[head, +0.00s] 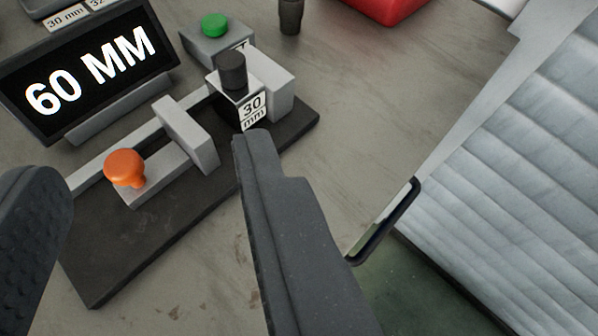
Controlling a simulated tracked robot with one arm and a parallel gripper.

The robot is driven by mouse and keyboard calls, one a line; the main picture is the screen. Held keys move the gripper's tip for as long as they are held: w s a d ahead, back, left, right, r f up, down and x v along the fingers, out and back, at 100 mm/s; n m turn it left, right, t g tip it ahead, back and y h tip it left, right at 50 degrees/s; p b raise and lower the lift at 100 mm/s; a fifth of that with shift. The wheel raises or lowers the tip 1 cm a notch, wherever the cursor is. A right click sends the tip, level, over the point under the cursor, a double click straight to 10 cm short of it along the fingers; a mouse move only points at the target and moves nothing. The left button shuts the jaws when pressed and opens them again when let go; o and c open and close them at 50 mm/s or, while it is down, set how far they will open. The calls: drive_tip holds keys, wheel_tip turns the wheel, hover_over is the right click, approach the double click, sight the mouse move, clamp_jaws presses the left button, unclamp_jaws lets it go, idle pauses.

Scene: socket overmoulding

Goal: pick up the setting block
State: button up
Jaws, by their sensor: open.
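The setting block (252,108), with a "30 mm" label and a dark cylindrical knob on top, sits on the gauge fixture between a grey sliding jaw (187,135) and a grey end block (272,84). There is a gap between the sliding jaw and the setting block. My gripper (145,165) is open and empty, its two dark fingers wide apart. The right fingertip appears just in front of the block's label in the picture; I cannot tell whether it touches. The left finger is at the left edge.
The fixture has a dark base plate (110,250) and an orange knob (125,168). A display (88,70) reads "60 MM". A green button box (215,38), a dark cylinder (290,15) and a red object (388,8) stand behind. A ribbed pale surface (520,170) lies right.

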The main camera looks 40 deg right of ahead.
wheel_tip(320, 180, down, 3)
drive_tip(key=d, duration=0.2)
drive_tip(key=h, duration=0.1)
approach(231, 70)
drive_tip(key=shift+w+d+f+b, duration=0.2)
drive_tip(key=shift+w+f+b, duration=0.05)
drive_tip(key=shift+w+f, duration=0.25)
drive_tip(key=shift+w+d+f+b, duration=0.2)
drive_tip(key=shift+w+f, duration=0.2)
drive_tip(key=shift+w, duration=0.05)
drive_tip(key=shift+w+r+b+x, duration=0.1)
drive_tip(key=shift+r+b+x, duration=0.1)
drive_tip(key=shift+x, duration=1.35)
drive_tip(key=shift+w+r+b+x, duration=0.1)
drive_tip(key=shift+r+x, duration=0.1)
drive_tip(key=shift+x, duration=1.4)
clamp_jaws()
